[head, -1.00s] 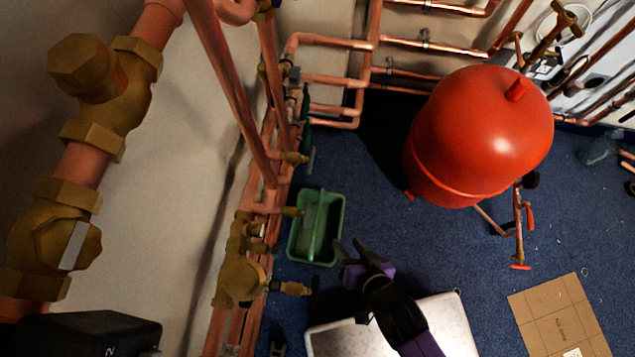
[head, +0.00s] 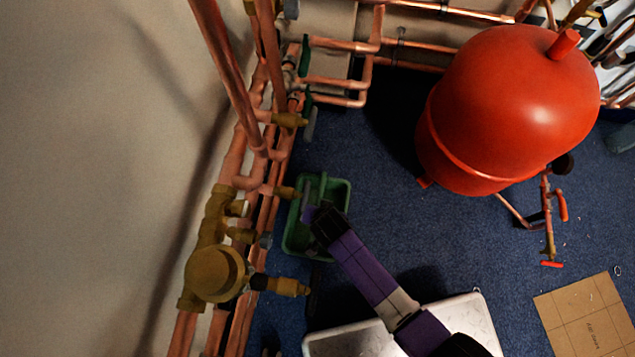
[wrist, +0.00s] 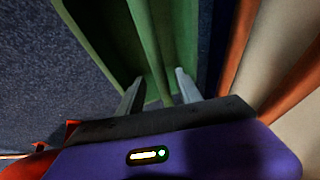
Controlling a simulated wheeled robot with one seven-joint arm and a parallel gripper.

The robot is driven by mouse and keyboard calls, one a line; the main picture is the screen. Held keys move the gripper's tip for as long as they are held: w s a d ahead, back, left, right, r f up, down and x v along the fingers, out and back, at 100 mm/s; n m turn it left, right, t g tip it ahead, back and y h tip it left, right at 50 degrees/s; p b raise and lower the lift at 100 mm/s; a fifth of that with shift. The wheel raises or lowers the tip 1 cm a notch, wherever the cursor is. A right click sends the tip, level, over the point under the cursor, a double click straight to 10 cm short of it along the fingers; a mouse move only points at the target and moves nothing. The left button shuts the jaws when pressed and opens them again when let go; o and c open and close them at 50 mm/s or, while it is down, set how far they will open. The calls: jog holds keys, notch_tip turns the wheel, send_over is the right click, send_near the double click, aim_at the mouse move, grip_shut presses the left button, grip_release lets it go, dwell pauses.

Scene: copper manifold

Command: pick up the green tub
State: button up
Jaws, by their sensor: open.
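The green tub (head: 345,189) stands on the blue carpet beside the copper pipes at the wall, left of the middle in the head view. My gripper (head: 314,203) reaches over the tub from the lower right and hides part of it. In the wrist view the tub (wrist: 95,30) fills the upper middle. My gripper's two fingers (wrist: 155,92) are apart there, and a narrow green upright part lies between them. I cannot tell whether the fingers touch it.
Copper pipes with brass valves (head: 215,272) run close along the tub's left side. A large red tank (head: 510,110) stands to the right. A pale metallic panel (head: 340,343) lies below the tub, and a cardboard piece (head: 588,318) lies at the lower right. Carpet between tub and tank is clear.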

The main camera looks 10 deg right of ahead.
jog(key=b+x, duration=0.3)
jog(key=x, duration=0.2)
jog(key=shift+a, duration=0.15)
jog(key=shift+r, duration=0.15)
grip_shut()
dwell(1.0)
